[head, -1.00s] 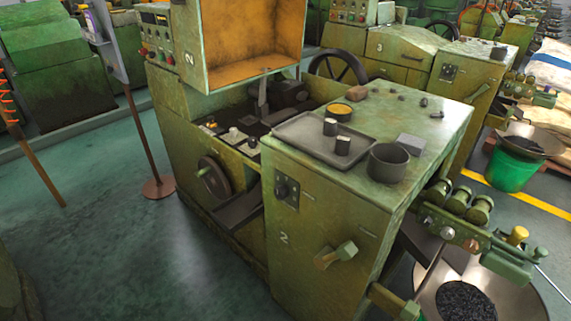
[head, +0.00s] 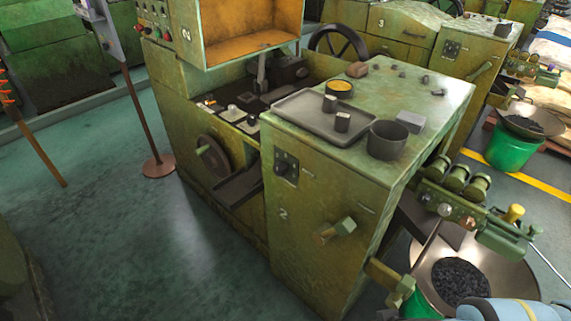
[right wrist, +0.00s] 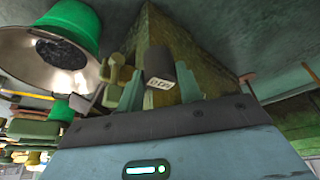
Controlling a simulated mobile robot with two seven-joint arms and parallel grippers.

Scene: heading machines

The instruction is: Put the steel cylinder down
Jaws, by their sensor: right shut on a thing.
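In the right wrist view my right gripper (right wrist: 158,82) is shut on a dark steel cylinder (right wrist: 158,64) with a pale printed label on its end. The cylinder sits between the two greenish fingertips, clear of any surface that I can see. In the head view only a blue part of my right arm shows at the bottom right corner; the right gripper and held cylinder are out of that view. Two similar small cylinders, one farther back (head: 329,103) and one nearer (head: 342,121), stand on the grey tray (head: 291,117) on the green machine. My left gripper is not in view.
The green machine's top (head: 440,88) also carries a dark round pot (head: 387,141), a grey block (head: 410,121), a yellow-filled bowl (head: 340,88) and small loose parts. A wide pan of dark pieces (head: 460,280) and projecting valves (head: 470,201) are at its right side.

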